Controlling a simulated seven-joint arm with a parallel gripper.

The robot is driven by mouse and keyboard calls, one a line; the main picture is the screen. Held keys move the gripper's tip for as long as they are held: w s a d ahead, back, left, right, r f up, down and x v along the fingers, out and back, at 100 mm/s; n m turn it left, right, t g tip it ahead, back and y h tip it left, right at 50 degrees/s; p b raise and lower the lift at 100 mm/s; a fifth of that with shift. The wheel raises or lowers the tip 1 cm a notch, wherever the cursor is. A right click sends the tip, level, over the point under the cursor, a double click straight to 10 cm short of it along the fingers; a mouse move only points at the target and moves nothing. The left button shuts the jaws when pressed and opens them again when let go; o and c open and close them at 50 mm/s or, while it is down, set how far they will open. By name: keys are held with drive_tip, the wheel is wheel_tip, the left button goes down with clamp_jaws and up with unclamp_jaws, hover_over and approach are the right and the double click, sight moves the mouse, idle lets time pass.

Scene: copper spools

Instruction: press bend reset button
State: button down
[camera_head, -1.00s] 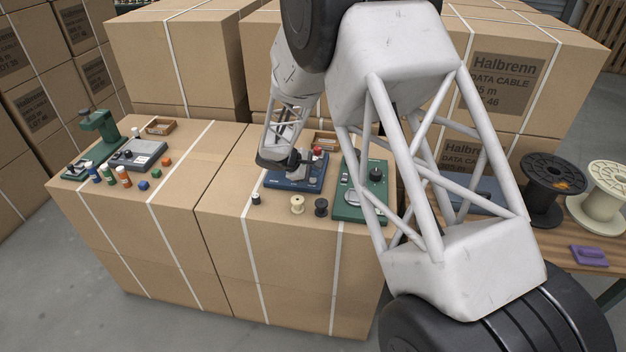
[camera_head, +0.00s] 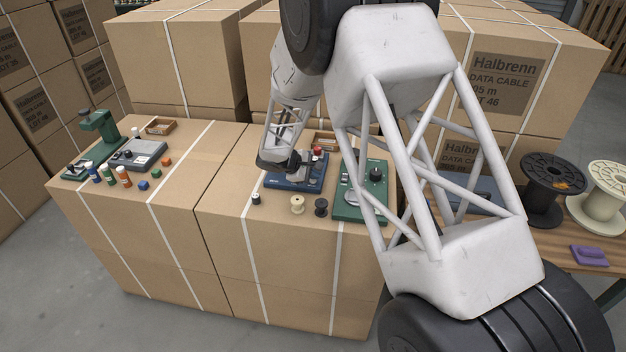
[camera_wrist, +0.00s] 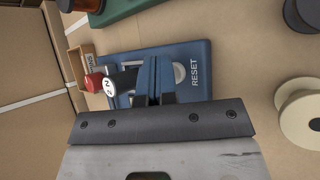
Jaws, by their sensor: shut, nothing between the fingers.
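A blue device (camera_head: 309,180) sits on the right cardboard box in the head view, partly hidden by my arm. In the wrist view the blue device (camera_wrist: 201,50) carries white RESET lettering and a pale round button (camera_wrist: 180,73) beside it. My gripper (camera_wrist: 154,68) is shut and empty over the device, its fingertips just left of the button in that view. I cannot tell whether they touch the device. In the head view my gripper (camera_head: 297,171) is small and low over the device.
A red knob (camera_wrist: 93,82) and a black cylinder with a white marked top (camera_wrist: 109,87) stand left of the fingers. A green device (camera_head: 350,208) lies to the right.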

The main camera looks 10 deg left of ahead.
sight(313, 181)
drive_tip(key=shift+f, duration=0.2)
drive_tip(key=shift+r, duration=0.25)
idle(0.4)
drive_tip(key=shift+r, duration=0.7)
drive_tip(key=shift+r, duration=2.5)
